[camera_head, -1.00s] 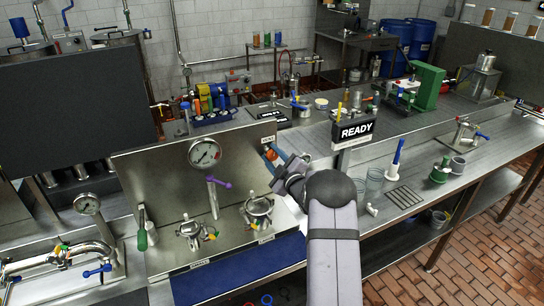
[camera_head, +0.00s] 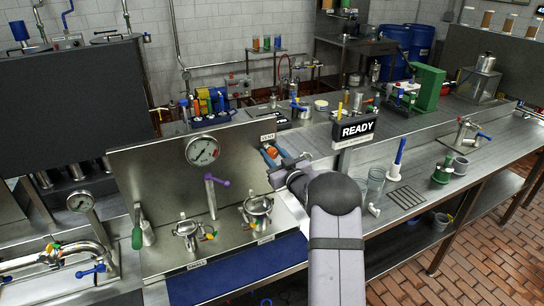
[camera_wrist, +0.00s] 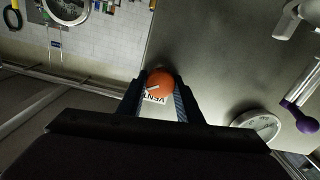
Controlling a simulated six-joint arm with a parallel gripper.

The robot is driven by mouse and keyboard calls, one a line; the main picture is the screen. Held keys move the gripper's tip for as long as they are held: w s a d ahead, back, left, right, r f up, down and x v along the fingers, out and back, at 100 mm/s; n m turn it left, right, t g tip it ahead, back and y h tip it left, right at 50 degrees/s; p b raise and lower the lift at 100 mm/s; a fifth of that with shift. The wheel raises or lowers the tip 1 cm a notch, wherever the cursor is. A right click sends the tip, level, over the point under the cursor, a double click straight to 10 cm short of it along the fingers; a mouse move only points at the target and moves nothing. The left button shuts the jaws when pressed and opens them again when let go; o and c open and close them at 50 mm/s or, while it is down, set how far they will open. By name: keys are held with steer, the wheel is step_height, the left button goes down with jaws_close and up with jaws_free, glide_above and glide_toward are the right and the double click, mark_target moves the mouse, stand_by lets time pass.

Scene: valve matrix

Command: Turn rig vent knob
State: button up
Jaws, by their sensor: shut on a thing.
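The vent knob (camera_wrist: 160,83) is a round orange knob with a pale pointer mark, on the steel panel (camera_head: 125,180). It shows between the two fingers in the wrist view, with a white "VENT" label (camera_wrist: 155,98) beside it. My gripper (camera_wrist: 160,92) is shut on the knob, with one finger on each side of it. In the head view my gripper (camera_head: 270,154) is at the panel's upper right, below the VENT label (camera_head: 267,137).
A round pressure gauge (camera_head: 202,151) and a purple-handled lever (camera_head: 217,182) are on the panel left of my gripper.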

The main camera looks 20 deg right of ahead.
steer(key=m, duration=0.5)
steer(key=shift+d, duration=0.1)
steer(key=shift+f+m, duration=0.1)
steer(key=shift+m, duration=0.2)
steer(key=o, duration=1)
steer(key=shift+o, duration=0.2)
steer(key=s+b, duration=0.2)
steer(key=s, duration=0.5)
steer(key=shift+s+b, duration=0.2)
steer(key=shift+b, duration=0.15)
steer(key=shift+d, duration=0.1)
